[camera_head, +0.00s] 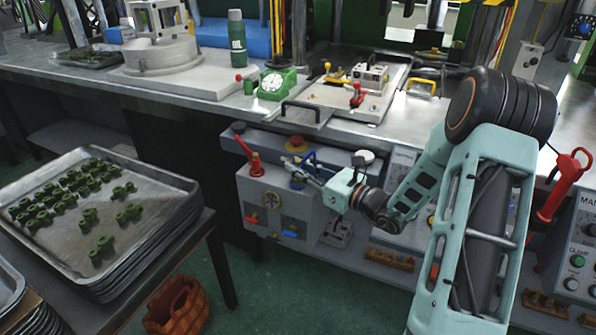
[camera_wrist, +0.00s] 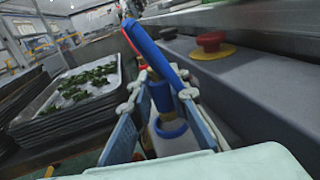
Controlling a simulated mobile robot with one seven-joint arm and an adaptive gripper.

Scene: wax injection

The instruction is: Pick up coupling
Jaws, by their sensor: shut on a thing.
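A metal tray (camera_head: 150,240) with several green pieces stands on a table at left. An orange basket (camera_head: 177,306) is on the floor. A red emergency button (camera_wrist: 211,43) and grey machine housing are close at right in the wrist view. A red lever (camera_head: 250,157) stands left of my gripper.

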